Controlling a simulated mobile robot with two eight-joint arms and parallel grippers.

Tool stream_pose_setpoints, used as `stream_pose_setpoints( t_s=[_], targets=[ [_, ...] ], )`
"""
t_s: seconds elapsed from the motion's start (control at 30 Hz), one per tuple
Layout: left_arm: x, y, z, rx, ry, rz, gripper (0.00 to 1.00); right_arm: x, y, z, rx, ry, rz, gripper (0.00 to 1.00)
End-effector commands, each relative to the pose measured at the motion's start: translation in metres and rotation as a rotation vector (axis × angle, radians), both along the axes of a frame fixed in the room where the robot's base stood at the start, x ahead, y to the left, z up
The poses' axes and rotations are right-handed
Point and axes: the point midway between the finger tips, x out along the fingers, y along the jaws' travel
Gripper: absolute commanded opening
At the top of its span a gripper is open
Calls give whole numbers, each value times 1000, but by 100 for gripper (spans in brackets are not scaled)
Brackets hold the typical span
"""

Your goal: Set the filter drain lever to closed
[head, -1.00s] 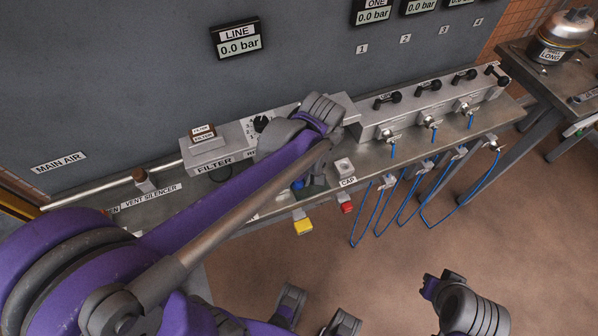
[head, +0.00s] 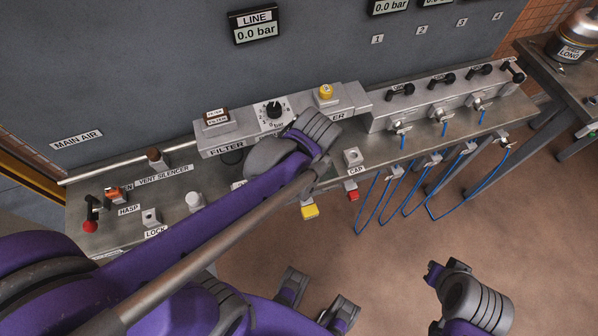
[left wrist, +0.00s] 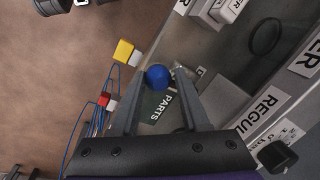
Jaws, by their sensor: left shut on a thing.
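The filter unit (head: 222,142) is a grey box labelled FILTER on the bench at the wall. My left gripper (left wrist: 159,84) is shut on a small blue ball knob, held between its two fingertips in the left wrist view. The blue knob (left wrist: 158,76) sits over a dark green patch marked PARTS (left wrist: 160,106). Any stem below it is hidden, and I cannot read a label on it. In the head view my left arm covers the knob and the gripper's fingers. My right arm shows at the lower right, its gripper fingers not visible.
A regulator dial (head: 274,109) and yellow button (head: 326,91) are right of the filter.

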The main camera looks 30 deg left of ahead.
Motion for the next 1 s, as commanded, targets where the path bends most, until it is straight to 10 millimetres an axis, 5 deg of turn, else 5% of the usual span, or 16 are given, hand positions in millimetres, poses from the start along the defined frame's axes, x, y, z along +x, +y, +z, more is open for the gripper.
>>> stream_pose_setpoints(
  t_s=[0.67,0.7,0.83,1.0],
  targets=[
    [1,3,2,3,-6,-66,0,0,0,2,0,-1,0,0],
    [1,2,2,3,-6,-66,49,0,0,2,0,-1,0,0],
    [0,2,1,2,-6,-65,72,0,0,2,0,-1,0,0],
    [-1,2,1,1,-3,-65,74,0,0,2,0,-1,0,0]
  ],
)
